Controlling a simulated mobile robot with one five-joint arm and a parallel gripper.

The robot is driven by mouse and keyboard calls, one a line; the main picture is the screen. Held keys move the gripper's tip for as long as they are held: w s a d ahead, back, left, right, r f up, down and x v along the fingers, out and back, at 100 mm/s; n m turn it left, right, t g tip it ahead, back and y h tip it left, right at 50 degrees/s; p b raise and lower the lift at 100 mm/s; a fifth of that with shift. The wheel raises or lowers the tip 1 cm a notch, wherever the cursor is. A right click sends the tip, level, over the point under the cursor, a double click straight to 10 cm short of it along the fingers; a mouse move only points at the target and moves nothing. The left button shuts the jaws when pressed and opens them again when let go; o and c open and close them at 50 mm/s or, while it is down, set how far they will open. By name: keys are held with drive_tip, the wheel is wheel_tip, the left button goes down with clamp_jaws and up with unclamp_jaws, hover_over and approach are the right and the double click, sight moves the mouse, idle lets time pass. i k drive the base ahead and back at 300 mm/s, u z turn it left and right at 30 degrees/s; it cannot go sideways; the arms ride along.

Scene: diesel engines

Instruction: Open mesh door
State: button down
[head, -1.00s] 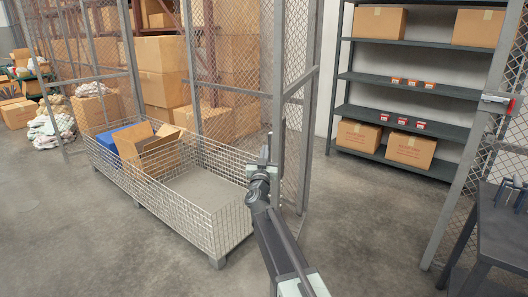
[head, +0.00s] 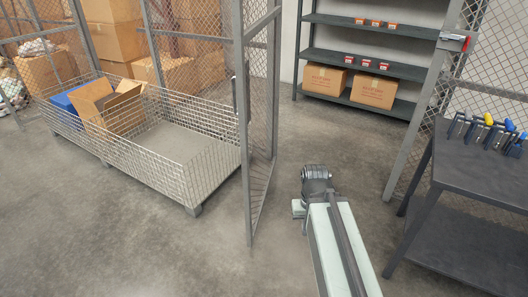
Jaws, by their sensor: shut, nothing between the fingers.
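The mesh door (head: 259,125) is a grey-framed panel of diamond wire in the head view, left of centre. It stands swung open, seen almost edge-on, with a wide gap between it and the right-hand post (head: 426,105). A red-and-grey latch (head: 455,42) sits on that post. My arm reaches up from the bottom, right of the door, and appears clear of it. My gripper cannot be made out; the dark round joint at the arm's visible end seems to hide it.
A wire basket (head: 175,178) holding an open carton (head: 110,103) stands left of the door. A dark workbench (head: 468,160) with several tools is at right. Shelving with boxes (head: 372,90) stands beyond the opening. Bare concrete floor (head: 335,140) lies in the gap.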

sight(242, 38)
drive_tip(key=u, duration=3.6)
drive_tip(key=k, duration=1.7)
drive_tip(key=z, duration=1.6)
drive_tip(key=i, duration=1)
drive_tip(key=u, duration=0.05)
